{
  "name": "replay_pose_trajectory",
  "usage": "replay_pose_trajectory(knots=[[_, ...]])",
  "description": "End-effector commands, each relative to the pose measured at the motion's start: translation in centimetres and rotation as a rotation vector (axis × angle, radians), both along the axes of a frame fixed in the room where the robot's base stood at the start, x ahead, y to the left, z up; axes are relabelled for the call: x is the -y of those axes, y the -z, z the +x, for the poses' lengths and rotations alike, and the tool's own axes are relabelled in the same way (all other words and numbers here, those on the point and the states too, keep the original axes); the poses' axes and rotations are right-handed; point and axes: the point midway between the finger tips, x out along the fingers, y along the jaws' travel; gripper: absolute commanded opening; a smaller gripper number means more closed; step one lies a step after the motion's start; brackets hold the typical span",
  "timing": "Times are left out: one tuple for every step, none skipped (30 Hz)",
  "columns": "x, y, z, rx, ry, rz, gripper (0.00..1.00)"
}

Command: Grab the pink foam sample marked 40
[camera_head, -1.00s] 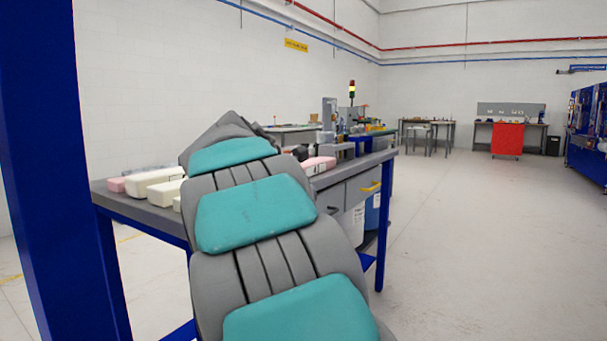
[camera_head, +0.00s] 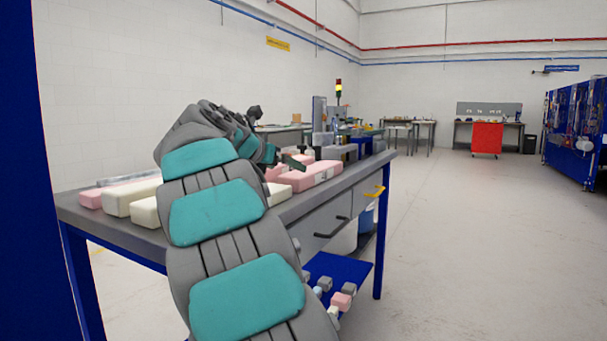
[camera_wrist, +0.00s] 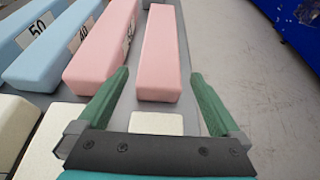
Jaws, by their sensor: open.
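In the wrist view a pink foam block (camera_wrist: 108,32) with a label that reads as 40 lies left of my gripper. A second pink block (camera_wrist: 160,50), with no label visible on its top, lies straight ahead between the line of my fingers. My gripper (camera_wrist: 160,76) is open and empty, its green fingers spread apart above the near end of that second block. In the head view my gripper (camera_head: 294,162) hovers over the table beside the pink blocks (camera_head: 312,175), partly hidden by my arm.
Light blue blocks (camera_wrist: 52,55), one labelled 50, lie further left. Cream blocks (camera_wrist: 157,123) lie nearer; more (camera_head: 132,197) show at the table's left. The grey table (camera_head: 340,187) has drawers and a shelf below. Floor to the right is clear.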

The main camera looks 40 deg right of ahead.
Motion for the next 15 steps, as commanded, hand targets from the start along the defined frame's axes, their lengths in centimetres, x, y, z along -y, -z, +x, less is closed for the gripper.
replay_pose_trajectory(knots=[[0.2, 0.1, 0.1, -0.001, 0.001, -0.001, 1.0], [0.3, 0.1, 0.1, -0.002, 0.0, -0.002, 1.0], [0.6, 0.3, 0.3, -0.002, 0.0, -0.001, 1.0], [0.9, 0.4, 0.4, -0.002, 0.0, -0.001, 1.0], [1.2, 0.6, 0.5, -0.002, 0.0, -0.001, 1.0], [1.6, 0.8, 0.7, -0.003, 0.0, -0.001, 1.0], [1.8, 0.9, 0.8, -0.003, 0.0, -0.001, 1.0], [2.0, 1.0, 0.9, -0.003, 0.0, -0.001, 1.0], [2.3, 1.1, 0.9, -0.003, 0.0, -0.002, 1.0], [2.4, 1.1, 1.0, -0.003, 0.0, -0.002, 1.0], [2.6, 1.2, 1.0, -0.003, 0.0, -0.002, 1.0], [2.8, 1.3, 1.1, -0.002, 0.0, -0.002, 1.0], [3.0, 1.4, 1.2, -0.002, 0.0, -0.002, 1.0], [3.4, 1.6, 1.2, -0.002, 0.001, -0.002, 1.0], [3.8, 1.8, 1.3, -0.002, 0.002, -0.001, 1.0]])
